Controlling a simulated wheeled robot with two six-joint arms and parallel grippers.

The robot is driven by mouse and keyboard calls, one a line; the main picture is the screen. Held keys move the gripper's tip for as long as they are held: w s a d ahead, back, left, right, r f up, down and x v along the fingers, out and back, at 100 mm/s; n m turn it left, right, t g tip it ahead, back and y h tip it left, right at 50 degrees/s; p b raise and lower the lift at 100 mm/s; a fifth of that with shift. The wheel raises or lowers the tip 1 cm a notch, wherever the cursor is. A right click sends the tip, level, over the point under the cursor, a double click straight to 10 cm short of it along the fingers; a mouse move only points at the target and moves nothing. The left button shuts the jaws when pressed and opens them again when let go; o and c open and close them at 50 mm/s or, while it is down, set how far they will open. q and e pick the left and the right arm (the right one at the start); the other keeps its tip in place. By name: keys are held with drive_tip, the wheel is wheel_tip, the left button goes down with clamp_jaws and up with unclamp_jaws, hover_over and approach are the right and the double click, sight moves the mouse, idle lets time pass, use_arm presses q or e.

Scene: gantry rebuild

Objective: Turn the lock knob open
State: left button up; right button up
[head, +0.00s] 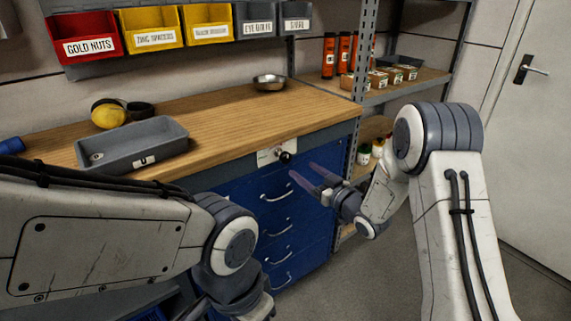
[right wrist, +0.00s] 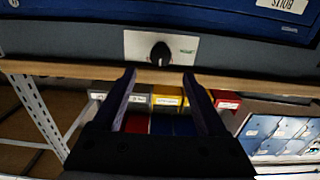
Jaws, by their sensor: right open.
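The lock knob (head: 286,157) is small and black. It sits on a white plate (head: 266,155) at the front edge of the workbench, above the blue drawers. The knob (right wrist: 160,54) also shows in the right wrist view, with blurred green lettering beside it on the plate. My right gripper (head: 302,171) is open and empty, just in front of the knob. In the right wrist view my gripper's fingertips (right wrist: 159,74) stand either side of the knob's line, apart from it. My left arm reaches in from the left; its fingers are out of the picture.
The wooden bench top (head: 220,108) holds a grey tray (head: 130,148), yellow ear muffs (head: 110,114) and a metal bowl (head: 269,82). Blue drawers (head: 285,215) with handles lie below the knob. A metal shelf post (head: 364,50) stands to the right. The floor at right is clear.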

sight(286, 160)
drive_tip(key=x, duration=1)
clamp_jaws()
drive_tip(key=shift+f+n+b, duration=0.15)
drive_tip(key=shift+n+b, duration=0.55)
drive_tip(key=shift+b, duration=0.05)
drive_tip(key=n+b, duration=0.4)
drive_tip(key=b, duration=0.1)
drive_tip(key=n+b, duration=1)
drive_tip(key=shift+s+a+f+b, duration=0.15)
drive_tip(key=shift+a+f+b, duration=0.1)
drive_tip(key=shift+b, duration=0.15)
drive_tip(key=shift+r+n+b, duration=0.15)
drive_tip(key=shift+n+b, duration=1.25)
